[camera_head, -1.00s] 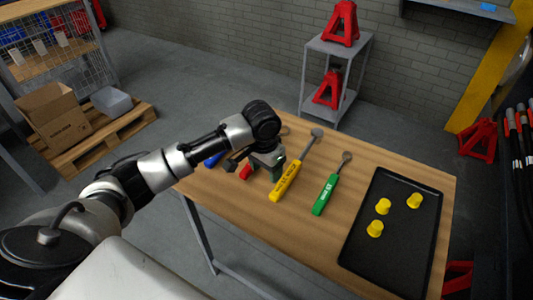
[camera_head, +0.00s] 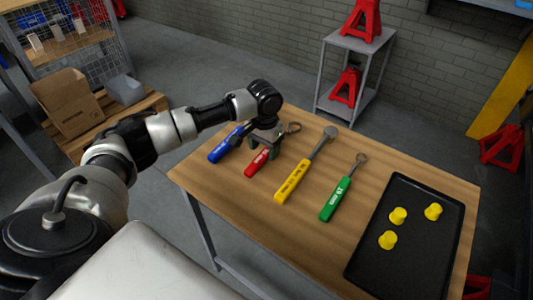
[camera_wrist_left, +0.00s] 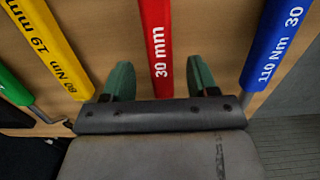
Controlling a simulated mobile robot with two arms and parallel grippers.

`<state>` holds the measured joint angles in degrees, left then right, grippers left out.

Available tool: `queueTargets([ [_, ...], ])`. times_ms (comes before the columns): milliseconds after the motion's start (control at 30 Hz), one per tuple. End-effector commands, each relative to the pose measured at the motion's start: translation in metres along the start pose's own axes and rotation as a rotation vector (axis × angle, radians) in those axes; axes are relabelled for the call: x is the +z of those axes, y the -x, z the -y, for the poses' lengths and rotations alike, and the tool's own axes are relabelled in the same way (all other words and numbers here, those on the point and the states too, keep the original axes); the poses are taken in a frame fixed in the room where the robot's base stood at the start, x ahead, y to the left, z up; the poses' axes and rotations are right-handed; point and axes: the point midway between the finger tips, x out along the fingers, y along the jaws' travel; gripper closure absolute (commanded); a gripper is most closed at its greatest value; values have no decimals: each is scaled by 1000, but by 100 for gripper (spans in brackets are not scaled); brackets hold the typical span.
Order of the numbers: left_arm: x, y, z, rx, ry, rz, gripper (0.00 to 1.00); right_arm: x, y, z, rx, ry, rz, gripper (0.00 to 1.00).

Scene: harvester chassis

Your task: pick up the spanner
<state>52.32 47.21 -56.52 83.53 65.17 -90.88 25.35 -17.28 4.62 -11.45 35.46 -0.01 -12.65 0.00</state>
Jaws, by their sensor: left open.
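A red-handled spanner (camera_head: 257,163) marked "30 mm" lies on the wooden table (camera_head: 410,160). Its ring end shows beyond my gripper, and its middle is hidden under the gripper in the head view. My left gripper (camera_head: 264,150) is over this spanner. In the left wrist view, the open fingers (camera_wrist_left: 161,82) stand on either side of the red handle (camera_wrist_left: 155,45), with gaps on both sides. I cannot tell how far above the table the fingertips are. A green-handled tool (camera_head: 336,199) with a ring end lies farther right. My right gripper is not in view.
A blue-handled tool (camera_head: 225,146) lies left of the red spanner and a yellow-handled tool (camera_head: 291,183) lies right of it. A black tray (camera_head: 378,262) with yellow cups (camera_head: 388,240) is at the table's right. A grey stand (camera_head: 356,45) holds red jacks behind.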

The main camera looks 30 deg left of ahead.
Motion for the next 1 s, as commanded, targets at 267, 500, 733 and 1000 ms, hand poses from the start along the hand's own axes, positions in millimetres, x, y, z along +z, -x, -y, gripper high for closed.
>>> queueTargets([
  [267,0,-26,0,-1,-1,0,42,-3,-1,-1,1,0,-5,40],
  [500,0,-25,0,0,-1,0,51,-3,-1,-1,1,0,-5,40],
  [733,0,-25,0,0,-1,-1,86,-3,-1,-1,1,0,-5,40],
  [1000,0,-24,0,0,-1,-2,100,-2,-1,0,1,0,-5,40],
])
